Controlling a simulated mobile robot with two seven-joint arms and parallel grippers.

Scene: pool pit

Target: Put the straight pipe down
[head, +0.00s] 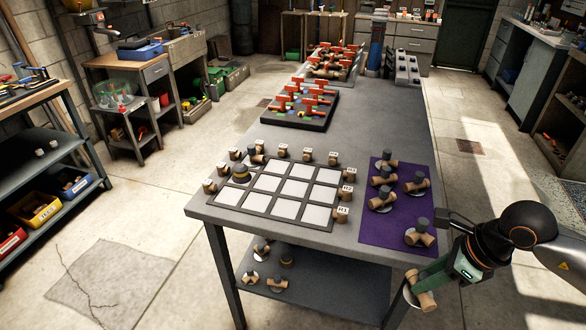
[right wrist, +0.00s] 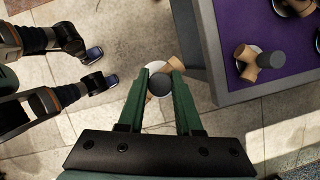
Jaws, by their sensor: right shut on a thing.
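My right gripper (head: 420,279) is shut on a tan pipe piece (head: 425,301) with a pale disc, off the table's near right corner. In the right wrist view, the green fingers of the right gripper (right wrist: 159,76) close on the piece's round grey knob (right wrist: 159,85). Tan pipe ends show beyond it; the fingers partly hide its shape, but it looks straight. The purple mat (head: 372,228) on the table's right holds several similar tan pieces with grey knobs, one (head: 419,233) near its front edge. The mat also shows in the right wrist view (right wrist: 260,88). My left gripper is not seen.
A grid board (head: 237,203) with white squares lies left of the mat, ringed by labelled tan blocks; one knobbed piece (head: 241,174) stands on its left. A lower shelf (head: 330,290) holds several pieces.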

